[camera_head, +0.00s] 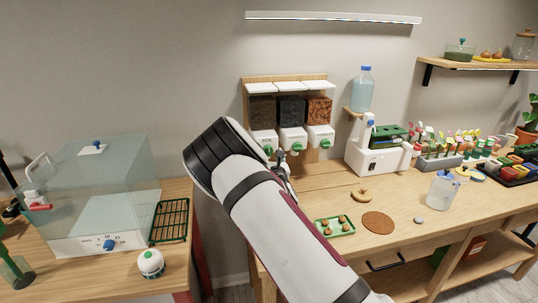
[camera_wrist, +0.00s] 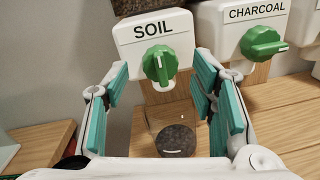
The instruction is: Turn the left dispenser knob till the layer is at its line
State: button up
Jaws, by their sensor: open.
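The left dispenser (camera_wrist: 126,48), labelled SOIL, has a green knob (camera_wrist: 159,66) with a pale pointer mark that stands nearly upright in the wrist view. In the head view the knob (camera_head: 268,150) shows just above my gripper (camera_head: 281,162). My gripper (camera_wrist: 160,82) is open, its teal pads left and right of the knob in the picture. I see no pad touching it. Below the knob stands a clear vessel (camera_wrist: 158,117) with a dark layer (camera_wrist: 176,140) at its bottom. A short pale mark shows on it, but I cannot tell the layer's level against a line.
The CHARCOAL dispenser (camera_wrist: 252,15) with its green knob (camera_wrist: 264,42) is close on the right, and a third dispenser (camera_head: 320,110) stands beyond it. A green tray (camera_head: 335,235), a cork mat (camera_head: 378,222) and a white machine (camera_head: 376,158) are on the bench (camera_head: 400,200).

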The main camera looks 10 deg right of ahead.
jog(key=shift+w+d, duration=0.1)
jog(key=shift+w, duration=0.75)
jog(key=shift+c, duration=0.3)
jog(key=c, duration=1.1)
jog(key=shift+m, duration=0.3)
